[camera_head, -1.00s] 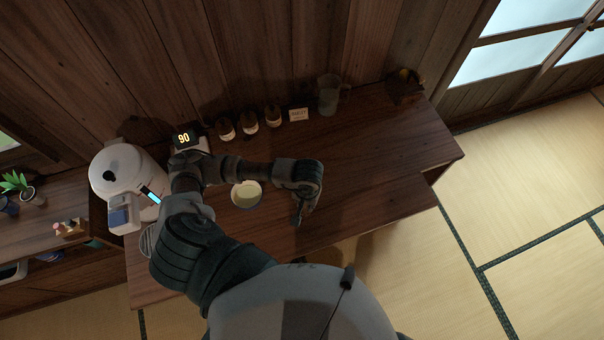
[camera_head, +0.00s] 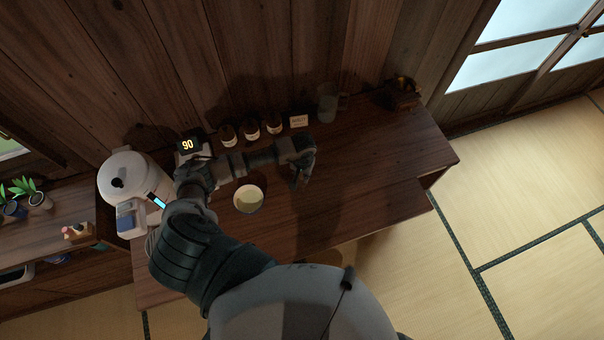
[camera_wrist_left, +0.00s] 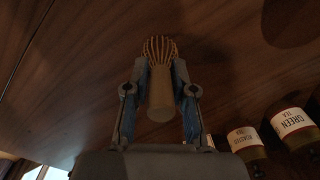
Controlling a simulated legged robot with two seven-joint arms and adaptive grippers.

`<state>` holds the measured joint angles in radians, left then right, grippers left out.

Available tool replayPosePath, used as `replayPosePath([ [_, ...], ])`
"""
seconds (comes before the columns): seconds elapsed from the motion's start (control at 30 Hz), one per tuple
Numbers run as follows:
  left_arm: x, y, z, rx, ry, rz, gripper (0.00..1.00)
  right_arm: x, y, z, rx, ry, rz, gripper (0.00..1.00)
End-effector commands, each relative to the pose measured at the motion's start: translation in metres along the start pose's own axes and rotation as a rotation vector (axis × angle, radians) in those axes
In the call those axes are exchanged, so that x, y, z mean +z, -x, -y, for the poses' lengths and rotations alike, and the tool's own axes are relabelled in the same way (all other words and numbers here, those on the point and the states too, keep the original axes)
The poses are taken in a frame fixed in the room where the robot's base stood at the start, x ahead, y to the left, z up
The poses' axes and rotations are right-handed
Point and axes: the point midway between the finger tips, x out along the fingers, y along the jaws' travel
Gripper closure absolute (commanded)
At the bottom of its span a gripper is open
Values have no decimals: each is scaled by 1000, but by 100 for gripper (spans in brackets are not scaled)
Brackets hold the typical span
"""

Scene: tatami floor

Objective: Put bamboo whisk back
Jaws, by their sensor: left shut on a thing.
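The bamboo whisk (camera_wrist_left: 160,80) shows in the left wrist view, with its ribbed tines at the far end and its smooth handle toward my wrist. My left gripper (camera_wrist_left: 160,85) is shut on the whisk, with one finger on each side. In the head view my left gripper (camera_head: 299,180) is over the middle of the dark wooden table (camera_head: 370,190), right of the bowl (camera_head: 248,199). The whisk cannot be made out in the head view. My right gripper is in neither view.
The table's right part is clear.

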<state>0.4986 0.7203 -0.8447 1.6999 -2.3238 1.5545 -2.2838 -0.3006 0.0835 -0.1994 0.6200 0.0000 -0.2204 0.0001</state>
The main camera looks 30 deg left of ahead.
Motion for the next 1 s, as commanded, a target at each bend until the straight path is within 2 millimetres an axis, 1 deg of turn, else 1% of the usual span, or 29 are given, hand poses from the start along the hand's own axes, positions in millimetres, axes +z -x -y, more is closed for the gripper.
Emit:
replayPosePath([
  [0.17, 0, 0, 0, 1, -1, -1, 94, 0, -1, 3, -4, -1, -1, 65],
  [0.2, 0, 0, 0, 1, -1, -1, 65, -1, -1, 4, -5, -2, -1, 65],
  [0.27, 0, 0, 0, 1, -1, -1, 50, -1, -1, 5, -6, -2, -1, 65],
  [0.57, 0, 1, 0, 1, -1, -1, 50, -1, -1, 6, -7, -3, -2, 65],
  [0.67, -1, 7, -1, 2, -2, -4, 50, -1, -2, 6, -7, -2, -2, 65],
  [0.77, -2, 22, 0, 1, -2, -6, 50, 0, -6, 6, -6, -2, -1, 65],
  [1.0, -1, 76, 0, 1, -3, -7, 50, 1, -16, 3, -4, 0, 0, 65],
])
